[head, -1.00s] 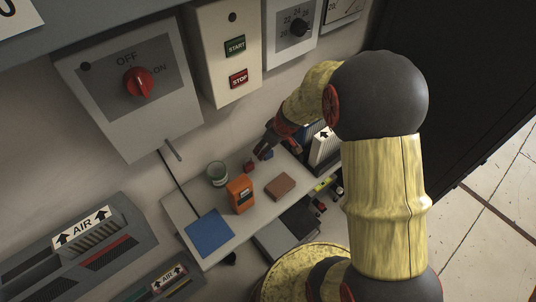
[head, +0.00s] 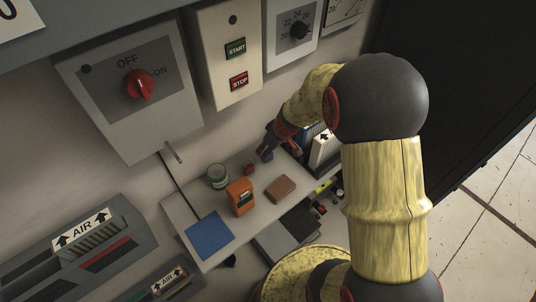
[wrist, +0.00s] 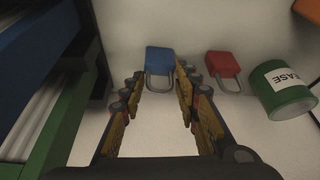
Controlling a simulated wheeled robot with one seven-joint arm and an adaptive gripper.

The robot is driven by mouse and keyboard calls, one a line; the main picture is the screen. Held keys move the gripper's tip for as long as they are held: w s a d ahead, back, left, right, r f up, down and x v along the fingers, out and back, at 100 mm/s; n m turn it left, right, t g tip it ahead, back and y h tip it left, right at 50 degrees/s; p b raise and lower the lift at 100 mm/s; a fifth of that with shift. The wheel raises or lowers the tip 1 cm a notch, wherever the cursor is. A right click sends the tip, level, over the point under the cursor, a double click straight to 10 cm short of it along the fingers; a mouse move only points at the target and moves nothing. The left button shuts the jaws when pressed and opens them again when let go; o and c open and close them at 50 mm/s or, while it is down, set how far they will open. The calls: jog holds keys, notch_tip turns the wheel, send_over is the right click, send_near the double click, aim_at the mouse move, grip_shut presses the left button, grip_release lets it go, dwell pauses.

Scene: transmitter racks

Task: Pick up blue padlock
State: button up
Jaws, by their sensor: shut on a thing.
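The blue padlock (wrist: 160,61) shows in the wrist view with its body upward in the picture and its grey shackle toward me. My gripper (wrist: 160,76) is shut on it, one finger on each side. In the head view the blue padlock (head: 268,157) is a small patch at my gripper (head: 265,149), partly hidden by the fingers, at the shelf's back. I cannot tell whether it touches the shelf.
Binders (wrist: 40,60) stand close on the left. An orange device (head: 240,196), a brown block (head: 280,187) and a blue mat (head: 209,236) are on the shelf (head: 187,213).

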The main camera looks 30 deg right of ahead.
jog(key=shift+r, duration=0.5)
jog(key=v, duration=0.1)
jog(key=p+v, duration=0.1)
jog(key=v, duration=0.1)
jog(key=shift+w+a+r+p, duration=0.1)
jog(key=shift+w+r+p, duration=0.1)
jog(key=shift+r+p, duration=0.15)
jog(key=s+r+p, duration=0.2)
jog(key=s+r, duration=0.6)
jog(key=s, duration=0.5)
jog(key=shift+s+d+r+p, duration=0.15)
jog(key=shift+d+r+p, duration=0.15)
jog(key=shift+d, duration=0.1)
jog(key=shift+f, duration=0.1)
